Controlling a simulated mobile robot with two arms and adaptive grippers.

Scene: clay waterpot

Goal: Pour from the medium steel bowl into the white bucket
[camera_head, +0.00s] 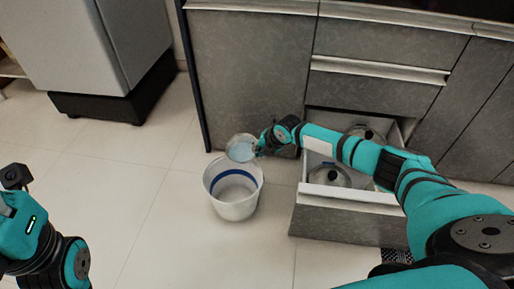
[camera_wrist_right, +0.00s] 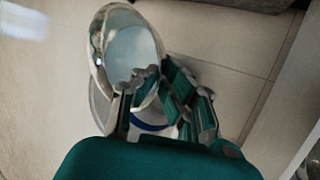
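The medium steel bowl (camera_head: 240,148) is held by my right gripper (camera_head: 263,146) over the far rim of the white bucket (camera_head: 236,209). In the right wrist view the shiny bowl (camera_wrist_right: 125,45) looks tilted and pale inside; I cannot tell whether that is contents or reflection. The fingers of my right gripper (camera_wrist_right: 155,95) are shut on the near rim. The bucket, with a blue band inside, stands upright on the floor. In the wrist view the bucket (camera_wrist_right: 150,127) is mostly hidden behind bowl and gripper. No falling stream shows. My left arm is at the lower left; its fingers are unclear.
An open drawer (camera_head: 340,215) with pots and lids stands right of the bucket, under my right arm. Grey cabinets (camera_head: 250,70) line the back. A grey appliance on a black base (camera_head: 115,100) stands at the upper left. The tiled floor left of the bucket is clear.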

